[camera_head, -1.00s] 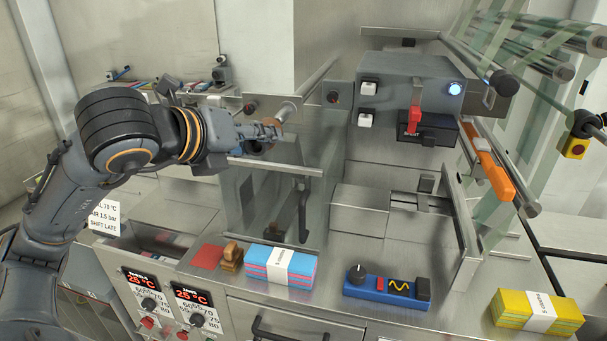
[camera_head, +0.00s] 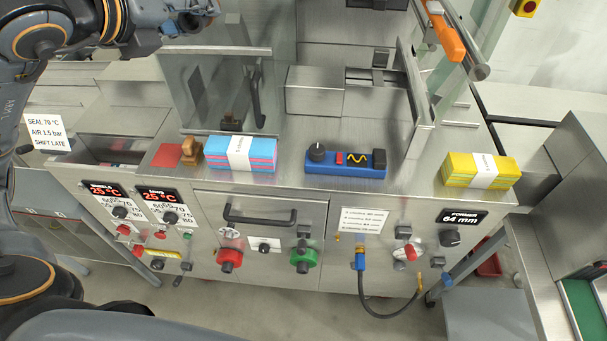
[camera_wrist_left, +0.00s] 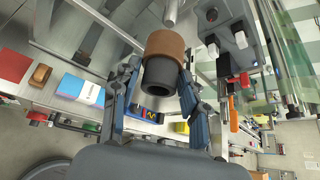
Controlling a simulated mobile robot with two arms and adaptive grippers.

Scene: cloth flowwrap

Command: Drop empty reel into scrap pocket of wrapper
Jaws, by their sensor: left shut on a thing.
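My left gripper (camera_head: 188,14) is at the top edge of the head view, above the machine's left part. In the left wrist view my left gripper (camera_wrist_left: 157,88) has its fingers on both sides of the reel (camera_wrist_left: 165,60), a brown ring around a dark hollow core, and is shut on it. My right gripper is out of view.
A clear guard (camera_head: 212,95) with a handle stands below the gripper. A red pad (camera_head: 168,155), wooden stamp (camera_head: 190,151), blue-pink stack (camera_head: 262,155), blue control box (camera_head: 345,172) and yellow stack (camera_head: 480,170) line the front edge. A paper sign (camera_head: 45,132) stands left of the pocket.

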